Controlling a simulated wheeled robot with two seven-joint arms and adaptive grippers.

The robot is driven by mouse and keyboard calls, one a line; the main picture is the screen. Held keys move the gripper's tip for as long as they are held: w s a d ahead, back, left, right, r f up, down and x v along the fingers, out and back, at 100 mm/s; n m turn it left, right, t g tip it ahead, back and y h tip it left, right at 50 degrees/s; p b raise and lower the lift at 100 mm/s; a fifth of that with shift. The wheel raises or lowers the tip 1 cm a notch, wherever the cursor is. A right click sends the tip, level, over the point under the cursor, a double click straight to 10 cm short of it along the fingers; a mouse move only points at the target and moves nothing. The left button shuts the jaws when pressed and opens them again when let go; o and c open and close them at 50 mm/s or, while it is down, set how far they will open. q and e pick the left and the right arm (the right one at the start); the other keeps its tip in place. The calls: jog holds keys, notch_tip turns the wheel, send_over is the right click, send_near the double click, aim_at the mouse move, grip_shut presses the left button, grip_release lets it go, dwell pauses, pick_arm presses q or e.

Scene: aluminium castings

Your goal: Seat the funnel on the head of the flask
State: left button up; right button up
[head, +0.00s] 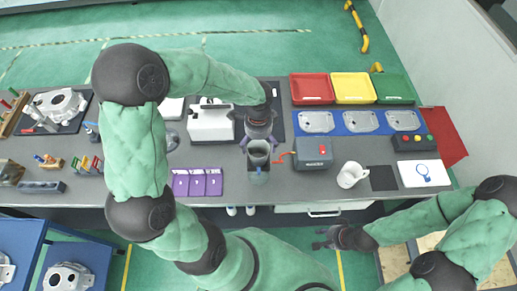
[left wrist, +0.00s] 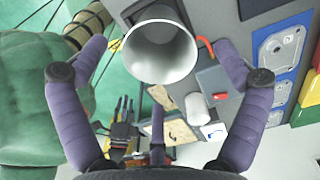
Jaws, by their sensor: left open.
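The funnel (head: 258,150) is a grey, wide-mouthed cup shape near the table's front edge. In the left wrist view the funnel (left wrist: 160,50) shows its open mouth and dark inside. My left gripper (head: 259,139) has purple fingers and is at the funnel. In the left wrist view its fingers (left wrist: 150,75) are spread to both sides of the funnel, with gaps. My right gripper (head: 323,239) is open and empty, in front of the table.
A grey box with a red button (head: 314,153) and a white mug (head: 351,174) stand right of the funnel. Purple cards (head: 197,182) lie left of it. A white machine (head: 210,123) and red, yellow and green trays (head: 353,88) are behind.

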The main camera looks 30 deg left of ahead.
pick_arm(q)
jog(key=shift+r, duration=2.35)
jog(key=shift+f, duration=0.1)
